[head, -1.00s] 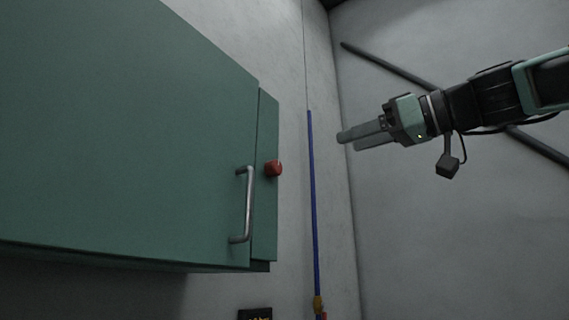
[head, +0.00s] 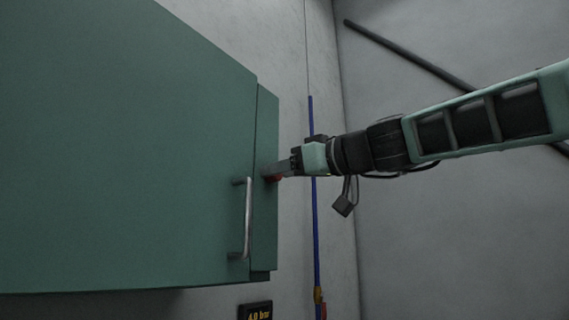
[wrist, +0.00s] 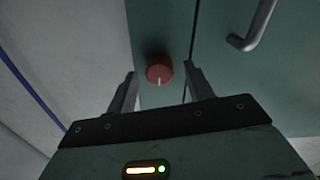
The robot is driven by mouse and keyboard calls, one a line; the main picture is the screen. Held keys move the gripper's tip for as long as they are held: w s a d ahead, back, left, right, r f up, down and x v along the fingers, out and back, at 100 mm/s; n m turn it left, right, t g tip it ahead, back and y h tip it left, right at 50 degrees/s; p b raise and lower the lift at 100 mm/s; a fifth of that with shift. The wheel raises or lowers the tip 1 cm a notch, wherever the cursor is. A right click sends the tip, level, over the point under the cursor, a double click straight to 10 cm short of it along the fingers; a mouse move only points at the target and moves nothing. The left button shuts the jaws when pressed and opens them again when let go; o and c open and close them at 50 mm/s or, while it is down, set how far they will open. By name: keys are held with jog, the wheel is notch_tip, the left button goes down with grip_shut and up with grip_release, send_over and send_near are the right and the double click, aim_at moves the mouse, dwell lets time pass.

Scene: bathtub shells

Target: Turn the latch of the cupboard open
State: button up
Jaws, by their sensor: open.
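The cupboard (head: 130,160) is green, with its door shut and a grey bar handle (head: 246,220) near the door's right edge. The latch is a red round knob (head: 273,178) on the narrow strip right of the door, mostly hidden by my fingers in the head view. In the wrist view the red latch (wrist: 159,70) shows whole, with a pale mark at its lower edge. My gripper (wrist: 162,82) is open, with one finger on each side of the latch. I cannot tell whether either finger touches it. In the head view my gripper (head: 277,171) reaches the latch from the right.
A blue vertical pipe (head: 315,230) runs on the grey wall right of the cupboard. A dark display reading 4.0 bar (head: 256,311) sits below. A dark diagonal bar (head: 400,52) crosses the right wall. The bar handle (wrist: 255,27) is close by in the wrist view.

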jog(key=c, duration=1)
jog(key=shift+f+m+b, duration=0.1)
jog(key=shift+m+b, duration=0.2)
jog(key=shift+w+m+b, duration=0.15)
jog(key=shift+m+b, duration=1.15)
jog(key=shift+m, duration=7.4)
